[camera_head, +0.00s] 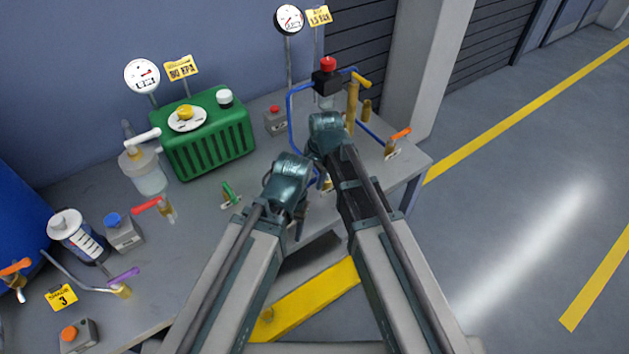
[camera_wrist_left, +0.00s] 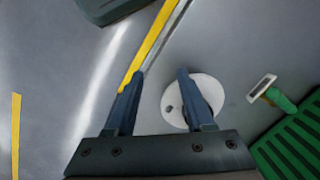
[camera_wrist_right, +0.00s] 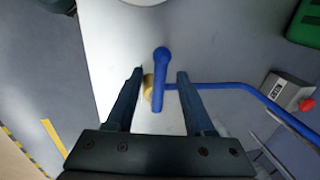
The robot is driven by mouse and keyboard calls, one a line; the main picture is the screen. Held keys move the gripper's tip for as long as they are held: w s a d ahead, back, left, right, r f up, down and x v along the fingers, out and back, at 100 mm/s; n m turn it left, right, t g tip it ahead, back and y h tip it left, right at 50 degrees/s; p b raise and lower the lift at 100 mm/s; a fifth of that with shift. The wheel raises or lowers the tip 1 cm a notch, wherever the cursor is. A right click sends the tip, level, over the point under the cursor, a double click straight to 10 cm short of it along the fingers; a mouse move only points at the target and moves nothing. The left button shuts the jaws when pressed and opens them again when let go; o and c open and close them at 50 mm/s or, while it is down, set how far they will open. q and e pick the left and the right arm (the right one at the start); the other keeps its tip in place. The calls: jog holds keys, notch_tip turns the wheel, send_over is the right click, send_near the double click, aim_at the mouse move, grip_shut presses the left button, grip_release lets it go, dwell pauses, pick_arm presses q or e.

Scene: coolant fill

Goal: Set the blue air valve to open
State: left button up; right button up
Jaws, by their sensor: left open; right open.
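The blue air valve shows in the right wrist view as a blue lever (camera_wrist_right: 159,95) on a brass body (camera_wrist_right: 148,88). A blue pipe (camera_wrist_right: 235,87) runs off to the right from beside it, and the lever lies crosswise to that pipe in this view. My right gripper (camera_wrist_right: 160,73) is open, with the lever between its fingers in the picture; I see no contact. In the head view the right gripper (camera_head: 326,130) and left gripper (camera_head: 288,178) mostly hide this valve. My left gripper (camera_wrist_left: 160,73) is open and empty, above a white disc (camera_wrist_left: 175,108).
The bench (camera_head: 200,275) carries a green ribbed tank (camera_head: 212,150), a red-capped regulator (camera_head: 327,80), an orange-handled valve (camera_head: 398,139) and a green-handled valve (camera_head: 229,191). A grey red-button box (camera_head: 275,122) stands behind. Open floor (camera_head: 500,220) lies right of the bench.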

grip_shut()
dwell(1.4)
